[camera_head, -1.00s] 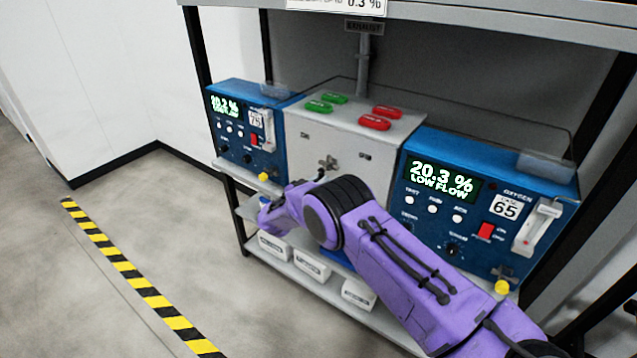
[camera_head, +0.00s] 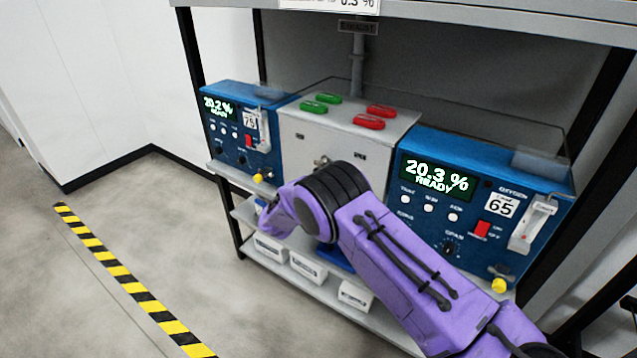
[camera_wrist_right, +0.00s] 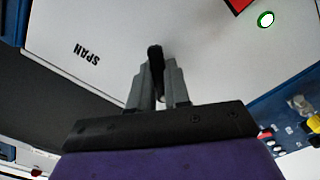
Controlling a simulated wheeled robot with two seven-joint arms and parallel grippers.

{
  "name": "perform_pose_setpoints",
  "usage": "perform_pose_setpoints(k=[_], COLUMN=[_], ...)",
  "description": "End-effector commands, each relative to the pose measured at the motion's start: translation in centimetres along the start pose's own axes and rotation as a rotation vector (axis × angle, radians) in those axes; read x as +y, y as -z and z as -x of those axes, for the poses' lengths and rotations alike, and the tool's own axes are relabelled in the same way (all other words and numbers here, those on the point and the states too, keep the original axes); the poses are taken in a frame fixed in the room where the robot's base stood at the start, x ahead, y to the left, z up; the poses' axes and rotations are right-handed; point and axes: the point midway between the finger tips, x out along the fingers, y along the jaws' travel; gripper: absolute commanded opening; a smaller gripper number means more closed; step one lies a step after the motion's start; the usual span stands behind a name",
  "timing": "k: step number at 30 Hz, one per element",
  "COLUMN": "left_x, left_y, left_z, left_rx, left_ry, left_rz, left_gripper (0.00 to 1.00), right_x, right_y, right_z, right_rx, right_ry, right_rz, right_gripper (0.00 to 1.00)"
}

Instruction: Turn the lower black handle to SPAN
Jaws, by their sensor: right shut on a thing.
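The lower black handle (camera_wrist_right: 155,54) shows in the right wrist view between the fingers of my right gripper (camera_wrist_right: 157,76), which is shut on it. The handle stands roughly upright in that picture. My right arm (camera_head: 375,245) covers the lower front of the box, hiding the gripper and lower handle. My left gripper is out of view.
Blue analysers stand left (camera_head: 240,135) and right (camera_head: 480,210) of the box, with yellow knobs low on their fronts. Green and red tags (camera_head: 369,122) lie on the box. White bins (camera_head: 308,267) sit on the lower shelf. The floor at left is clear.

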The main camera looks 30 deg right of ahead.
Motion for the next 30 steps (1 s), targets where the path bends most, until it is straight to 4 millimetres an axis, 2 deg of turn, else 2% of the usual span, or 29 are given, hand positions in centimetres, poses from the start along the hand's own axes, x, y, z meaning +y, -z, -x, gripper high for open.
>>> perform_pose_setpoints(k=[18,30], left_x=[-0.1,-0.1], left_y=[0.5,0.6], left_z=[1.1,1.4], left_rx=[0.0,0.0], left_ry=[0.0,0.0], left_rz=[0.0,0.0], left_gripper=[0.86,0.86], right_x=[1.5,1.8], right_y=[0.4,0.6], right_z=[0.1,0.0], right_rx=[-0.001,-0.001], right_ry=[0.001,0.002], right_rz=[0.526,0.678], right_gripper=[0.0,0.0])
